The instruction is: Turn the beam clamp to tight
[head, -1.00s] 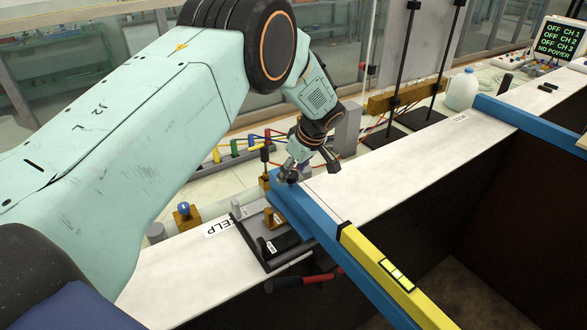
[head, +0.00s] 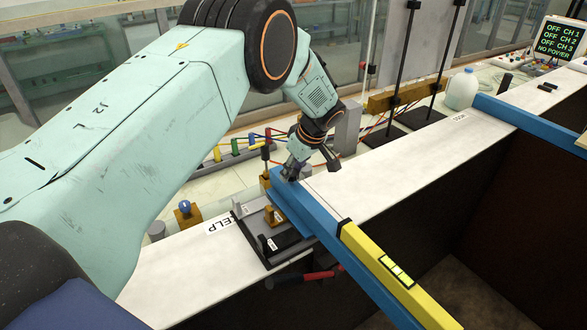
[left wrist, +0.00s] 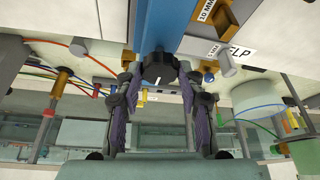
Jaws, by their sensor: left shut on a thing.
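The beam clamp shows in the left wrist view as a dark round knob (left wrist: 157,70) with a short white mark, at the near end of the blue beam (left wrist: 160,25). In the head view the beam (head: 318,228) runs from the bench top out over the dark flume, and the gripper hides the knob. My left gripper (head: 292,174) is at that beam end. In the left wrist view its two fingers (left wrist: 158,78) are shut on the knob, one on each side. My right gripper is in neither view.
A yellow spirit level (head: 398,278) lies on the beam. A dark tray with small blocks (head: 262,252) and a red-handled tool (head: 318,275) are beside the beam. Coloured cables and plugs (head: 235,148) lie behind. A white jug (head: 462,90) stands farther right. The bench top (head: 400,180) right of the beam is clear.

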